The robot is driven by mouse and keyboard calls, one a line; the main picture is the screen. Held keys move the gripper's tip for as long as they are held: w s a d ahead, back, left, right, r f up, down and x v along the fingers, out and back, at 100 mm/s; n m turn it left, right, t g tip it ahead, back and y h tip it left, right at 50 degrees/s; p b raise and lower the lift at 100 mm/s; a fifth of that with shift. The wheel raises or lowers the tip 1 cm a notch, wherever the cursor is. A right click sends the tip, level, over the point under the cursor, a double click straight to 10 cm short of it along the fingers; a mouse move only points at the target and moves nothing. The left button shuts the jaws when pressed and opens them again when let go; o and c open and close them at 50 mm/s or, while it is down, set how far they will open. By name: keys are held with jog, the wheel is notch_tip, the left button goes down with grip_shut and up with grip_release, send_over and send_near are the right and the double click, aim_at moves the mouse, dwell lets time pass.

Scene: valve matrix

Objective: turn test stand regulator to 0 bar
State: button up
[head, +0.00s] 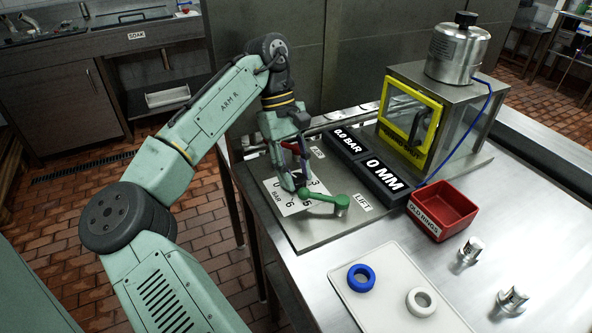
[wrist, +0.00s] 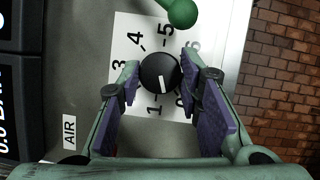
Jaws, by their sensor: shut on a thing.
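The test stand regulator is a round black knob (wrist: 160,73) with a white pointer mark, on a white dial plate (wrist: 130,28) numbered 0 to 6. The mark points down in the wrist view, toward the 0 and 1 end. My gripper (wrist: 161,68) has its two fingers on either side of the knob and is shut on it. In the head view my gripper (head: 291,180) reaches down over the dial plate (head: 290,207) and hides the knob. The pressure display (head: 347,140) reads 0.0 BAR.
A green lever (head: 325,198) lies close to my gripper. A second display (head: 383,178) reads 0 MM. Behind stands a yellow-framed chamber (head: 412,120). A red bin (head: 442,210), metal fittings (head: 470,250) and a white tray (head: 390,310) with two rings are at the right and front.

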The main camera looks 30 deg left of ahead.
jog(key=n+t, duration=0.1)
jog(key=n, duration=0.3)
jog(key=shift+s+n+t, duration=0.15)
jog(key=shift+n+t, duration=0.15)
jog(key=shift+t, duration=0.1)
dwell(0.4)
jog(key=o, duration=1.1)
jog(key=shift+o, duration=0.2)
jog(key=v, duration=1.2)
jog(key=shift+s+a, duration=0.15)
jog(key=shift+a, duration=0.05)
